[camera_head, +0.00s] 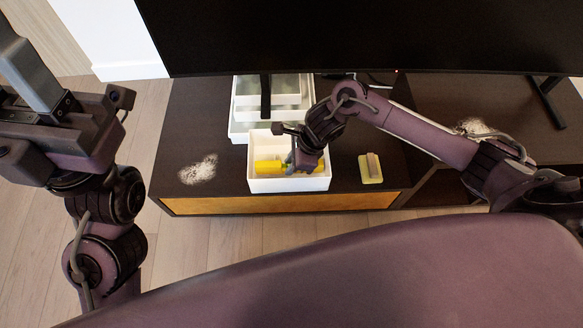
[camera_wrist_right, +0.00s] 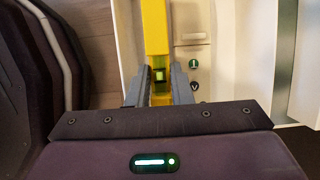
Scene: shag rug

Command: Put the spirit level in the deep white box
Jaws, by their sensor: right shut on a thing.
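A white box (camera_head: 323,182) stands at the front of the dark low cabinet, with yellow showing inside its walls. The yellow spirit level (camera_wrist_right: 155,32), with a green vial, runs upright through the right wrist view. My right gripper (camera_wrist_right: 158,92) is shut on it there. In the head view my right gripper (camera_head: 303,160) is down at the box opening; the yellow level (camera_head: 268,167) shows beside it, within the box outline. Whether the level touches the box floor is not clear. My left gripper (camera_head: 32,75) is at the far left, away from the box; its jaw opening cannot be made out.
More white containers (camera_head: 240,128) stand behind the box. A yellow-green block-like thing (camera_head: 370,168) lies right of it. White shaggy patches (camera_head: 198,169) lie on the cabinet. A large black screen (camera_head: 360,35) and its stand leg (camera_head: 265,97) rise behind. The cabinet top left of the box is mostly clear.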

